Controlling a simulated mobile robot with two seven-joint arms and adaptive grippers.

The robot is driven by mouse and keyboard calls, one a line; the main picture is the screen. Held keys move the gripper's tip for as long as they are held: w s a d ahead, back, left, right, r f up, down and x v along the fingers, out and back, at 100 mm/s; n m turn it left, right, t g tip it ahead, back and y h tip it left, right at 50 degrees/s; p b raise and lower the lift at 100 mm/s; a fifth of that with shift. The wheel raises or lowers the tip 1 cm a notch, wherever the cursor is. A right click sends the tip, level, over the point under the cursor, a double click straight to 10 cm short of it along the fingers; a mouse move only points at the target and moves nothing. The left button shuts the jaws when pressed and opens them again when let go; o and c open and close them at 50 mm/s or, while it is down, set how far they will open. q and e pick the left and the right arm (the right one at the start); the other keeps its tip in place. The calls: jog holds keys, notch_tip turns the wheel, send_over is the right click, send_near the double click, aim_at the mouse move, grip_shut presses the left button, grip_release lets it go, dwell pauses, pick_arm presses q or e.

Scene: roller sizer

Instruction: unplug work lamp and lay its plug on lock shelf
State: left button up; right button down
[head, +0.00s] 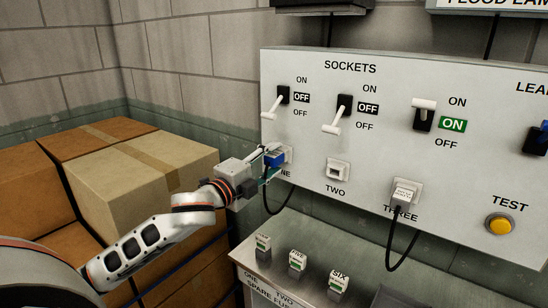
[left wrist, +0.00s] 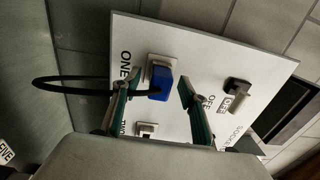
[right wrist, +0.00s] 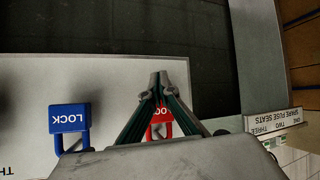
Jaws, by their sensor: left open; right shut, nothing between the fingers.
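A blue plug (head: 274,158) sits in socket ONE on the grey panel, its black cable hanging below. In the left wrist view the blue plug (left wrist: 160,84) shows just beyond and between the fingers of my open left gripper (left wrist: 158,92); contact cannot be told. A white plug (head: 403,193) with small unreadable print sits in socket THREE. Which plug is the work lamp's cannot be read. In the right wrist view a pale shelf surface (right wrist: 30,85) bears a blue padlock (right wrist: 69,118) and a red padlock (right wrist: 160,118). My right gripper (right wrist: 158,82) is shut and empty above the red one.
Switches ONE (head: 275,103) and TWO (head: 338,115) have levers down, beside OFF; switch THREE (head: 424,113) has its lever up. Socket TWO (head: 337,171) is empty. Cardboard boxes (head: 150,180) stand at left. A fuse ledge (head: 310,255) juts out below the panel.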

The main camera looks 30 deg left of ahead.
aim_at(269, 162)
dwell(0.5)
pick_arm(q)
jog(key=shift+p, duration=0.75)
dwell(0.6)
grip_shut()
jog(key=shift+s+a, duration=0.1)
jog(key=shift+s, duration=1.4)
jog(key=shift+s+a, duration=0.15)
jog(key=shift+s, duration=1.35)
jog(key=shift+f, duration=0.15)
